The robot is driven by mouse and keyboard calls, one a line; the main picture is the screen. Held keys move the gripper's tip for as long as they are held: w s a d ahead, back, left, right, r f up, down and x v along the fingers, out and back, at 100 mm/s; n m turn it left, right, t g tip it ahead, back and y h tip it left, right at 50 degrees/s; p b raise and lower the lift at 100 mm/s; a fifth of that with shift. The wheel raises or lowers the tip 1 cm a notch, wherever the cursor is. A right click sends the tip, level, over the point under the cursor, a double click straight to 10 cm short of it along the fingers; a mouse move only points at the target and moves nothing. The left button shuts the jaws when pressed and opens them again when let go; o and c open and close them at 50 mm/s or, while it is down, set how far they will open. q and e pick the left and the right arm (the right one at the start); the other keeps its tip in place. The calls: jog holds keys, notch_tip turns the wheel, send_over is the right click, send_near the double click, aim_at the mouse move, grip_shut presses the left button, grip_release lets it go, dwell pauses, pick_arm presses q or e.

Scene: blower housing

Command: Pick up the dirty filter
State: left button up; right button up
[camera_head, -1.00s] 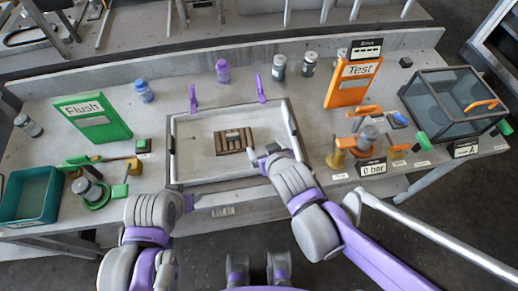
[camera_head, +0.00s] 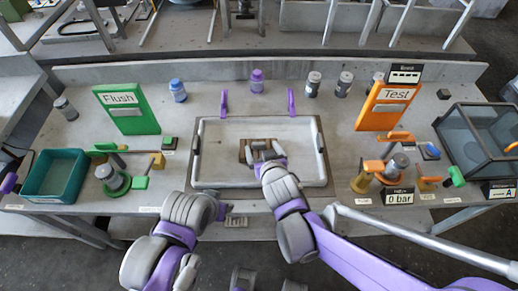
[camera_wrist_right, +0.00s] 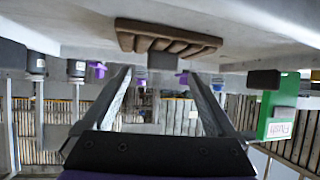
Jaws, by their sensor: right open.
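The dirty filter, a brown ribbed block (camera_head: 243,150), lies in the pale shallow tray (camera_head: 220,178) in the middle of the bench. My right gripper (camera_head: 264,152) is over the tray and hides part of the filter in the head view. In the right wrist view the filter (camera_wrist_right: 167,38) shows beyond the tips of the open right gripper (camera_wrist_right: 158,76), with nothing between the fingers. Whether the fingers touch it I cannot tell. My left gripper (camera_head: 222,211) is low near the tray's front left corner; its fingers are too unclear to read.
Purple clamps (camera_head: 224,103) stand at the tray's back edge. A green Flush panel (camera_head: 130,110) and teal bin (camera_head: 55,176) are left. An orange Test panel (camera_head: 388,106), valve fittings (camera_head: 390,170) and a glass box (camera_head: 485,145) are right. Several jars stand behind.

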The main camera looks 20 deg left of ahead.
aim_at(259, 144)
jog(key=x, duration=0.4)
jog(key=shift+a, duration=0.2)
jog(key=shift+c, duration=0.4)
grip_shut()
